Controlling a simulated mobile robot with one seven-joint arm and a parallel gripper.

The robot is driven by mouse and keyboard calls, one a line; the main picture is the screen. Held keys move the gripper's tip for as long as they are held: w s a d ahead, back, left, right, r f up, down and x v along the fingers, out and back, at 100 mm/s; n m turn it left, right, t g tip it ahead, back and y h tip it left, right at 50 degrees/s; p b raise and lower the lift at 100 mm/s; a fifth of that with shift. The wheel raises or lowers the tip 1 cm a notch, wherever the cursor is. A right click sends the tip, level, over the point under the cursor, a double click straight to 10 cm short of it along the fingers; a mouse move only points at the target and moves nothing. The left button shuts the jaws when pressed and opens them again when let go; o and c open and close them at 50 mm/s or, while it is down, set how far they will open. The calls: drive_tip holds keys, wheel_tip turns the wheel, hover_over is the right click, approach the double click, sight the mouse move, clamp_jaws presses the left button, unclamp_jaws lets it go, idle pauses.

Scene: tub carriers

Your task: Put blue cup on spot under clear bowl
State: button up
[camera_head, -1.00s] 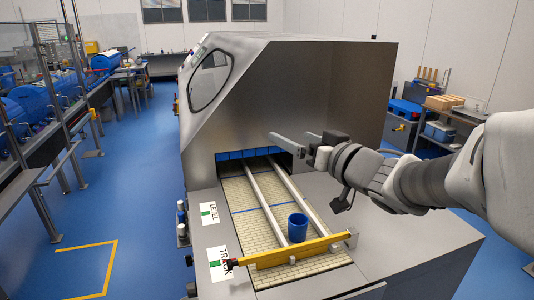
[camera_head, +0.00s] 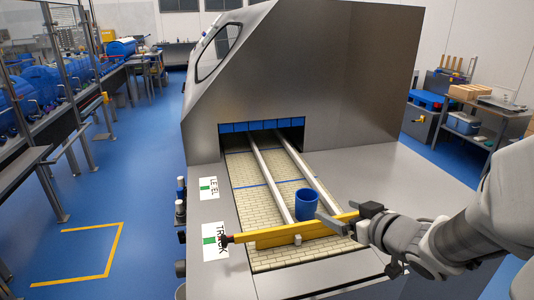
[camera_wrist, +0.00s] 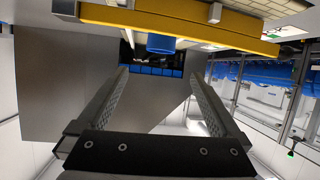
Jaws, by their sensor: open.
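A blue cup (camera_head: 306,203) stands upright on the cream-tiled conveyor belt, between two metal rails and just behind the yellow bar. It also shows in the wrist view (camera_wrist: 161,44), partly hidden by the yellow bar. My gripper (camera_head: 334,219) is just right of the cup and near the bar, close to it in the picture; I cannot tell the exact gap. In the wrist view my gripper (camera_wrist: 158,78) is open with nothing between its fingers. I cannot make out a clear bowl or a spot under one in either view.
A yellow bar (camera_head: 270,238) crosses the belt (camera_head: 243,178) in front of the cup. Long metal rails (camera_head: 310,173) run back to a blue curtain (camera_head: 263,125) at the metal machine housing's opening. Flat metal (camera_head: 395,180) lies right of the belt.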

drive_tip(key=b, duration=0.3)
approach(302, 195)
drive_tip(key=shift+x, duration=1.1)
drive_tip(key=b+x, duration=0.2)
drive_tip(key=x, duration=0.2)
drive_tip(key=shift+w+a+f, duration=0.1)
drive_tip(key=shift+w+f, duration=0.05)
drive_tip(key=shift+f, duration=0.1)
drive_tip(key=shift+w+a, duration=0.1)
drive_tip(key=shift+w, duration=0.2)
drive_tip(key=shift+c, duration=0.2)
drive_tip(key=c, duration=1.4)
